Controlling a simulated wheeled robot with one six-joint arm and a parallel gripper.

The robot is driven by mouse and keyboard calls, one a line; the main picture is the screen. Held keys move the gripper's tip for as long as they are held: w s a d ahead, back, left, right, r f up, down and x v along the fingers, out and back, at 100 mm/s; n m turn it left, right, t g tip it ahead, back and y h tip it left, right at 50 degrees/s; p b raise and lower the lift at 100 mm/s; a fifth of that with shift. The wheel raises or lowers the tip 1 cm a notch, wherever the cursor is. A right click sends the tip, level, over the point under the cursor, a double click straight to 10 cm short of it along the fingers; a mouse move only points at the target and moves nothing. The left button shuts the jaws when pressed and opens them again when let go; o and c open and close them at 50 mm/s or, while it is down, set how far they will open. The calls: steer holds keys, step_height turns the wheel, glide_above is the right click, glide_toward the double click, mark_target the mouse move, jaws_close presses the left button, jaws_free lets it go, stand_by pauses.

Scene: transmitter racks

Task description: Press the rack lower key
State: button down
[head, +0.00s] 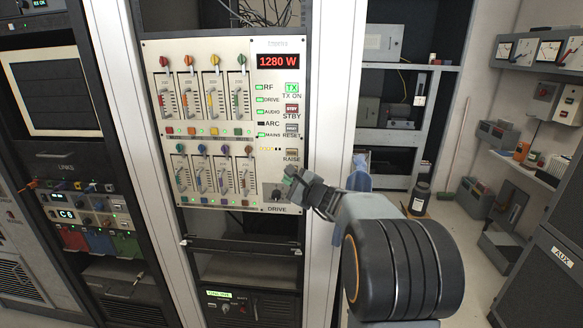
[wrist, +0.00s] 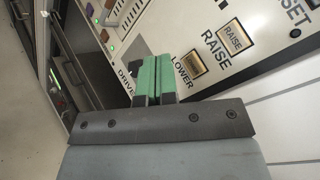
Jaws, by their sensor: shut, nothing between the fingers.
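My gripper (head: 290,178) is in front of the panel's lower right part, just below the raise key (head: 291,154). Its green fingertips (wrist: 164,72) are closed together and empty. In the wrist view they appear just left of the lower key, near the DRIVE label. I cannot tell whether they touch the panel.
The raise key also shows in the wrist view (wrist: 232,38). The stby key (head: 292,109) and reset key (head: 292,129) are above it. A red display (head: 278,61) reads 1280 W. Several levered modules fill the panel's left side. A pale rack post (head: 333,90) stands to the right.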

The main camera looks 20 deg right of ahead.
steer(key=shift+w+d, duration=0.35)
steer(key=shift+w, duration=0.3)
steer(key=shift+w+d, duration=0.4)
steer(key=shift+w, duration=0.2)
steer(key=shift+w+d, duration=0.35)
steer(key=shift+w, duration=0.3)
steer(key=shift+w, duration=0.15)
stand_by(0.7)
steer(key=shift+w+d, duration=0.2)
steer(key=shift+w, duration=0.05)
steer(key=shift+w+d, duration=0.15)
steer(key=shift+w, duration=0.15)
stand_by(0.7)
steer(key=shift+s, duration=0.15)
steer(key=shift+s+a+b, duration=0.35)
steer(key=shift+s+b, duration=0.2)
steer(key=shift+b, duration=0.25)
